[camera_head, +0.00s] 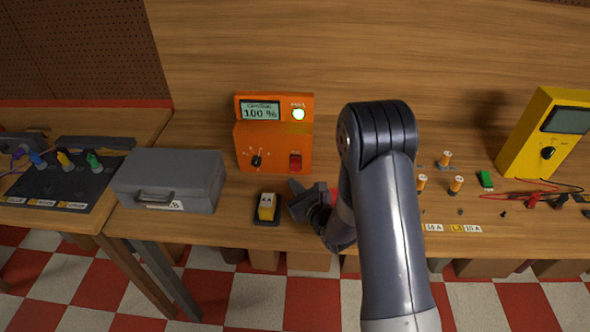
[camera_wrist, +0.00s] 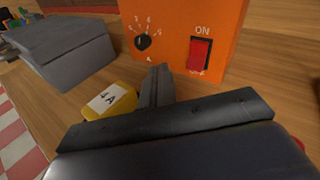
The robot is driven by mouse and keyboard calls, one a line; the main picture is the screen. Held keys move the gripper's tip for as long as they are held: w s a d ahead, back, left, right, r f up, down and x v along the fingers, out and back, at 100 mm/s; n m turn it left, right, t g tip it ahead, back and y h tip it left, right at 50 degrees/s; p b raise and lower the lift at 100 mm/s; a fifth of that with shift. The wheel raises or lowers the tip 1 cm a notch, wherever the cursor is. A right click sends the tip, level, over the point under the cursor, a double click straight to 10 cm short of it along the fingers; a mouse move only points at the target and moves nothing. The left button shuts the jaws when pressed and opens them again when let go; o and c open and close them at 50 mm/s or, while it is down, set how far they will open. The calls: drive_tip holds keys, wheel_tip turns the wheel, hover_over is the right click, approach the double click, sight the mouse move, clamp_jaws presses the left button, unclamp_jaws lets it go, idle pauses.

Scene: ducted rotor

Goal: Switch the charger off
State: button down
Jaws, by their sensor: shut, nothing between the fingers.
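The charger (camera_head: 272,147) is an orange box at the back of the bench. Its display reads 100 %, and a lamp (camera_head: 298,114) marked FULL glows. A black dial (camera_head: 256,161) and a red rocker switch (camera_head: 295,162) are on its front. In the wrist view the red switch (camera_wrist: 200,54) sits under the label ON; the lower label is partly hidden. My gripper (camera_wrist: 160,72) is shut and empty, in front of the charger and a little left of the switch, apart from it. In the head view my gripper (camera_head: 297,190) is below the switch.
A grey case (camera_head: 170,180) stands left.

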drive_tip(key=b, duration=0.2)
approach(291, 168)
drive_tip(key=w+a, duration=0.2)
drive_tip(key=a, duration=0.1)
drive_tip(key=shift+w+a, duration=0.25)
drive_tip(key=shift+w, duration=0.15)
drive_tip(key=shift+w+f, duration=0.15)
drive_tip(key=shift+w, duration=0.45)
drive_tip(key=shift+w+f+b, duration=0.1)
drive_tip(key=shift+w+b, duration=0.05)
drive_tip(key=shift+b, duration=0.25)
idle(0.7)
drive_tip(key=shift+w+b, duration=0.2)
drive_tip(key=shift+b, duration=0.2)
drive_tip(key=shift+w+f+b, duration=0.25)
drive_tip(key=shift+w+b, duration=0.15)
idle(0.6)
drive_tip(key=shift+s, duration=0.1)
drive_tip(key=shift+s+r, duration=0.4)
drive_tip(key=shift+s, duration=0.3)
